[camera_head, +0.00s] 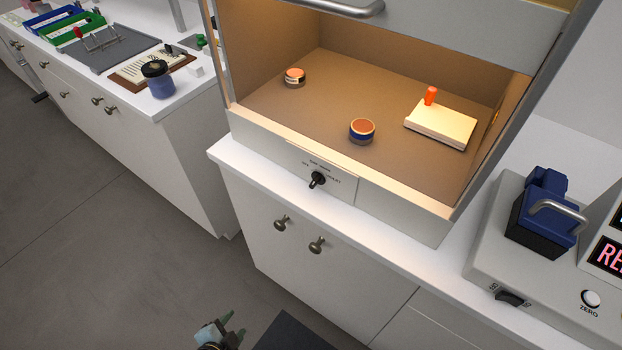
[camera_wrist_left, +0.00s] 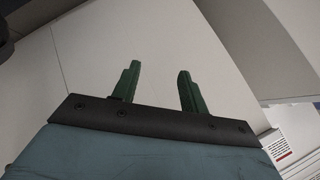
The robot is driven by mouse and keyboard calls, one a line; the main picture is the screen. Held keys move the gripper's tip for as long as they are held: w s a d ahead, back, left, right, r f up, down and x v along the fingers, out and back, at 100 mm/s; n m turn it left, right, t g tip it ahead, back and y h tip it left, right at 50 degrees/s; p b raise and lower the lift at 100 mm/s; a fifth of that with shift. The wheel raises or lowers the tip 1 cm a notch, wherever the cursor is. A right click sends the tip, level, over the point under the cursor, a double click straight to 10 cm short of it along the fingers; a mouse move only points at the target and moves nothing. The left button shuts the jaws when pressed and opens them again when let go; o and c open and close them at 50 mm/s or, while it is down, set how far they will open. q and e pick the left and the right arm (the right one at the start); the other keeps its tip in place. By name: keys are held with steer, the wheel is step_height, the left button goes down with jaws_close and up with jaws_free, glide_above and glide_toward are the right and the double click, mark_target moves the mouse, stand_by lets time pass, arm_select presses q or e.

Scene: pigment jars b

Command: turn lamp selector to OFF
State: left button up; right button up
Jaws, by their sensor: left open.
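The lamp selector (camera_head: 317,180) is a small black knob on a pale plate on the front sill of the lit cabinet, in the head view. Lettering sits above and beside it, too small to read surely, and I cannot tell which mark the knob points to. My left gripper (camera_head: 232,329) is at the bottom of the head view, well below and left of the knob, touching nothing I can see. In the left wrist view its two green fingers (camera_wrist_left: 157,88) are apart with nothing between them. The selector does not show clearly in the left wrist view. My right gripper is not in view.
Inside the lit cabinet (camera_head: 300,98) are two jars (camera_head: 362,131) (camera_head: 295,78) and a pale block (camera_head: 441,124) with an orange item. Its sash handle (camera_head: 345,8) hangs above. Door knobs (camera_head: 317,245) stick out below. A grey instrument (camera_head: 500,260) stands right.

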arm_select(q)
steer(key=w+d+r+m+t+h, duration=0.2)
steer(key=w+d+r+m, duration=0.15)
steer(key=r, duration=0.35)
steer(key=w+d+r+m+t+h, duration=0.1)
steer(key=w+d+r+m+t, duration=0.1)
steer(key=w+r+m, duration=0.45)
steer(key=m+t+h+p, duration=0.1)
steer(key=m+h+p, duration=0.1)
steer(key=m+h, duration=0.35)
glide_toward(316, 181)
steer(key=shift+m, duration=0.45)
steer(key=w+d, duration=0.1)
steer(key=w, duration=0.1)
steer(key=w+d+f, duration=0.1)
steer(key=w, duration=0.2)
steer(key=w+d, duration=0.2)
steer(key=shift+w+f, duration=0.25)
steer(key=shift+f, duration=0.15)
steer(key=shift+c, duration=0.3)
steer(key=c, duration=0.6)
steer(key=shift+c, duration=0.2)
